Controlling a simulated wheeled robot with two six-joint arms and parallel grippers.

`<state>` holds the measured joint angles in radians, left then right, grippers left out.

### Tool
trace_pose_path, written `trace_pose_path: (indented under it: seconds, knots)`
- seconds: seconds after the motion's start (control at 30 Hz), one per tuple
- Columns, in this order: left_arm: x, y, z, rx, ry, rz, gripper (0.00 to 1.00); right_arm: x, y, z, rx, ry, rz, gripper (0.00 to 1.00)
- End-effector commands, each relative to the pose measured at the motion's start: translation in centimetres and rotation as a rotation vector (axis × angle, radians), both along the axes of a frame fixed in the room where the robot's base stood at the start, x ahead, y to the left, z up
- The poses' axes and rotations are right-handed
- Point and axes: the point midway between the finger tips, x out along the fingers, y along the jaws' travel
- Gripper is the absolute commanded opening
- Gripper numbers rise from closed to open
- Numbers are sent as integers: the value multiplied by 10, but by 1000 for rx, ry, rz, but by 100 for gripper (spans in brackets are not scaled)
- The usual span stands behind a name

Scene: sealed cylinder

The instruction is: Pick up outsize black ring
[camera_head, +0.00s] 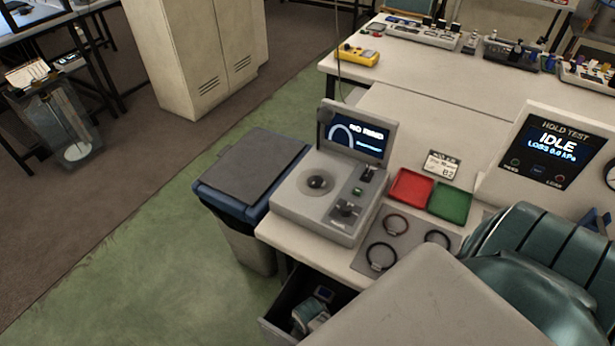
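Three dark rings lie flat on a grey mat (408,243) at the bench's front: a back ring (397,235), a front-left ring (367,257) and a right ring (437,231). The front-left ring looks slightly larger, but it is also nearer, so I cannot tell surely which is outsize. The right ring's lower part is partly hidden by a large pale grey shape at the bottom. Neither of my grippers shows.
A grey gauge (316,207) with a screen stands left of the mat. Red (411,187) and green (450,204) trays lie behind it. A large teal ribbed object (545,250) crowds the right. An open drawer (290,322) and a lidded bin (250,170) are left.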

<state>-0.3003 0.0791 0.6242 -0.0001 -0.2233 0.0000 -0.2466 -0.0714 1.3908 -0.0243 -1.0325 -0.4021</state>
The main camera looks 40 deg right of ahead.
Motion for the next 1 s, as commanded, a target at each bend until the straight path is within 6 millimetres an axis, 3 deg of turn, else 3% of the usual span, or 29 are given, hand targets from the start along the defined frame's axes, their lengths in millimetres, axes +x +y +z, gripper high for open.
trace_pose_path:
  seconds: [0.2, 0.4, 0.8, 1.0]
  knots:
    - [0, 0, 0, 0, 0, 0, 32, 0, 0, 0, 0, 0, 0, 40]
    - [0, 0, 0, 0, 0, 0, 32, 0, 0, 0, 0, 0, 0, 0]
    - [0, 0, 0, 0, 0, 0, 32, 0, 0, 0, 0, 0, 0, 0]
    - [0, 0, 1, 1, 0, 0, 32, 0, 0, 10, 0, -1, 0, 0]
